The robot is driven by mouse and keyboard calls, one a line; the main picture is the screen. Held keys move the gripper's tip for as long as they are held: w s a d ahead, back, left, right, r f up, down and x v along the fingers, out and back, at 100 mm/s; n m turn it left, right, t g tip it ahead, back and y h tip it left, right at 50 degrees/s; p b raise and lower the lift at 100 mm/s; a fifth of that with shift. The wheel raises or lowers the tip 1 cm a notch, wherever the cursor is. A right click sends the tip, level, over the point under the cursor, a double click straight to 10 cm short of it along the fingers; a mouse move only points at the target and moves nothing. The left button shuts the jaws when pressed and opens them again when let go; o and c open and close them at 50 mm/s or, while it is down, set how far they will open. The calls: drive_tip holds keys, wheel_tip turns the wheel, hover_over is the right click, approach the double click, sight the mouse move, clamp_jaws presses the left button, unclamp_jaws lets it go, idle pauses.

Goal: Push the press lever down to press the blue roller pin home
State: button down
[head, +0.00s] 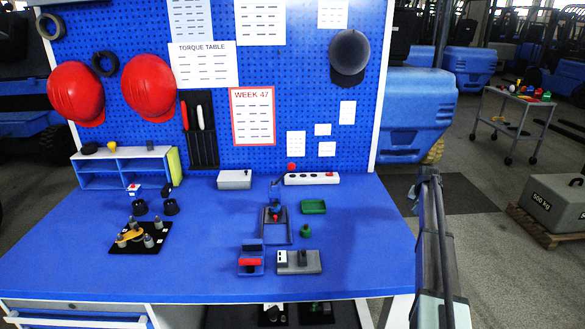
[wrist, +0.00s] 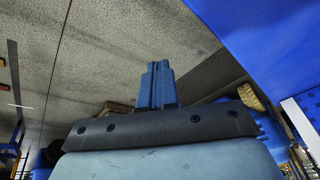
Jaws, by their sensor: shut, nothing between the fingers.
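The press (head: 276,224) stands near the middle of the blue bench in the head view. Its lever (head: 281,181) rises at the back and ends in a red knob (head: 291,167), raised above the press. Small red and dark parts sit in the middle of the press. I cannot make out the blue roller pin there. My gripper (wrist: 158,66) is shut and empty in the wrist view, over the grey floor beside the bench. In the head view my arm stands at the bench's right edge, well apart from the press and lever. Its fingers cannot be made out there.
A power strip (head: 312,179) and a grey box (head: 235,180) lie behind the press. A green tray (head: 313,207) and green knob (head: 306,230) are right of it. Grey and red-topped fixtures (head: 299,262) stand in front. The bench's right side is clear.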

drive_tip(key=w+a+r+n, duration=0.1)
drive_tip(key=w+a+r, duration=0.15)
drive_tip(key=a, duration=0.25)
drive_tip(key=w+a+r+n+g+y, duration=0.1)
drive_tip(key=a+r, duration=0.2)
drive_tip(key=a, duration=0.2)
drive_tip(key=w+a+r+n, duration=0.1)
drive_tip(key=w+a+r, duration=0.1)
drive_tip(key=a, duration=0.3)
wheel_tip(320, 180, up, 22)
drive_tip(key=n+g, duration=0.4)
drive_tip(key=n, duration=0.1)
hover_over(284, 175)
drive_tip(key=w+d, duration=0.2)
drive_tip(key=d, duration=0.1)
drive_tip(key=shift+a+r+y, duration=0.1)
drive_tip(key=shift+a+y, duration=0.05)
drive_tip(key=shift+y, duration=0.15)
drive_tip(key=shift+s+f, duration=0.2)
drive_tip(key=shift+f, duration=1.6)
drive_tip(key=shift+s+f, duration=0.15)
drive_tip(key=shift+f, duration=1.7)
